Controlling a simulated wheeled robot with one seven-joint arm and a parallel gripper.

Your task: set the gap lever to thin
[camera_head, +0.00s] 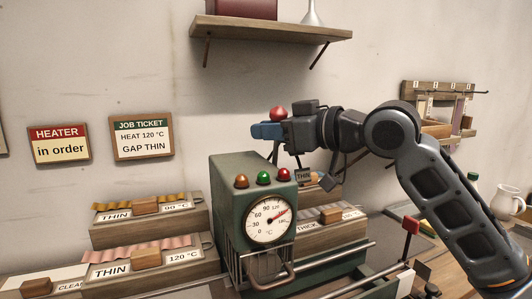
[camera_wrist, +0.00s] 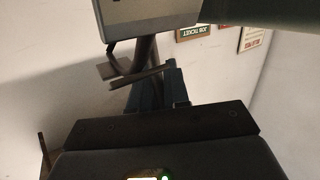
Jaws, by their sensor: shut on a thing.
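The gap lever shows as a red ball knob (camera_head: 277,113) standing above and behind the green machine (camera_head: 238,172). A thin dark stem shows below my gripper, leaning slightly. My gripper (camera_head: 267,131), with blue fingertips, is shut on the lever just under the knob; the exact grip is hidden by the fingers. A THIN plate (camera_head: 304,176) sits behind the machine, just right of and below the lever, partly covered by my arm. The job ticket (camera_head: 142,138) on the wall reads HEAT 120 °C, GAP THIN. In the wrist view, dark parts hide the knob.
The machine has a dial (camera_head: 269,221), three coloured lamps and a front handle (camera_head: 270,275). Tape trays marked THIN (camera_head: 150,212) stand at left and a THICK tray (camera_head: 328,222) at right. Another red-knobbed lever (camera_head: 411,226) stands under my arm. A shelf (camera_head: 270,28) hangs above.

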